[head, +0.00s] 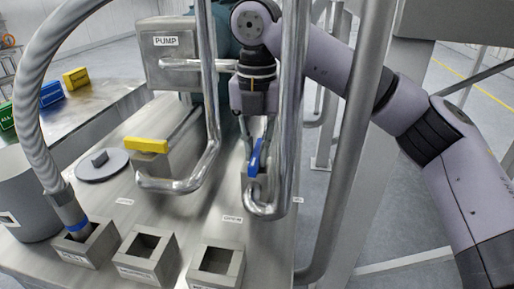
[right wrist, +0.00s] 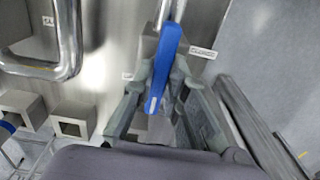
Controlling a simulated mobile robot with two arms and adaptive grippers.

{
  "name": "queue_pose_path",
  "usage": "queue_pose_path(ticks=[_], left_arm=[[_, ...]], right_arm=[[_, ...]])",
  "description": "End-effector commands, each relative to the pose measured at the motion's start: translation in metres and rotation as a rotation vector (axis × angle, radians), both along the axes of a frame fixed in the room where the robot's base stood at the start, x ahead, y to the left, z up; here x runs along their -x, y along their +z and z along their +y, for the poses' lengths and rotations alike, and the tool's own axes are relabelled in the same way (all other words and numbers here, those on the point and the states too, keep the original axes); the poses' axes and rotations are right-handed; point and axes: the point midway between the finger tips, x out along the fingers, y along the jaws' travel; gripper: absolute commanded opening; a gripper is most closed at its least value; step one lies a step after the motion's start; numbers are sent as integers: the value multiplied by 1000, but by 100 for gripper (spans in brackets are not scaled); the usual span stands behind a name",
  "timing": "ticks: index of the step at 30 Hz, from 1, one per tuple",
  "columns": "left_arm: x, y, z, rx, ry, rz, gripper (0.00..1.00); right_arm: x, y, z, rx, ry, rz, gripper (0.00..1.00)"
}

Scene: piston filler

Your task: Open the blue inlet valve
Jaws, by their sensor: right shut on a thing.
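The blue inlet valve handle (head: 255,160) is a blue lever on a grey block at the right side of the steel table. It also shows in the right wrist view (right wrist: 168,60), running between the two fingers. My right gripper (head: 259,143) reaches down from above, behind a bent steel pipe, and is shut on the blue handle; in the right wrist view its fingers (right wrist: 160,108) lie on both sides of it. A label reading OPEN (head: 232,219) lies left of the valve. A label that seems to read CLOSED (right wrist: 202,52) is beside the handle. My left gripper is not in view.
Bent steel pipes (head: 290,110) stand close around the valve. A yellow-handled valve (head: 147,145) sits to the left, below the PUMP box (head: 172,55). Open square sockets (head: 216,262) line the front, and a ribbed hose (head: 35,95) enters the left one.

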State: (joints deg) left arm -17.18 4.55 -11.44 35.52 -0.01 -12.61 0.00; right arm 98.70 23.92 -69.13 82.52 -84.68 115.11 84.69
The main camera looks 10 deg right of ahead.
Motion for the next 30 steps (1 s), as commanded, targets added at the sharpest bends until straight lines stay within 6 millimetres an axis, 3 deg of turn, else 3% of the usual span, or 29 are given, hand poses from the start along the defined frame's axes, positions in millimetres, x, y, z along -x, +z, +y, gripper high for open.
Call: queue_pose_path(ticks=[9, 10, 19, 30], left_arm=[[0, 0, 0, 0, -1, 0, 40], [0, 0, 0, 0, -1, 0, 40], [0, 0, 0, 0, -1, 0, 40], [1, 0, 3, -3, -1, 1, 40]], right_arm=[[-1, 1, 0, -1, -7, -3, 0], [-1, 1, 0, -1, -7, -3, 14], [0, 0, 0, -1, -4, -1, 33], [0, 5, 0, 0, -3, -2, 33]])
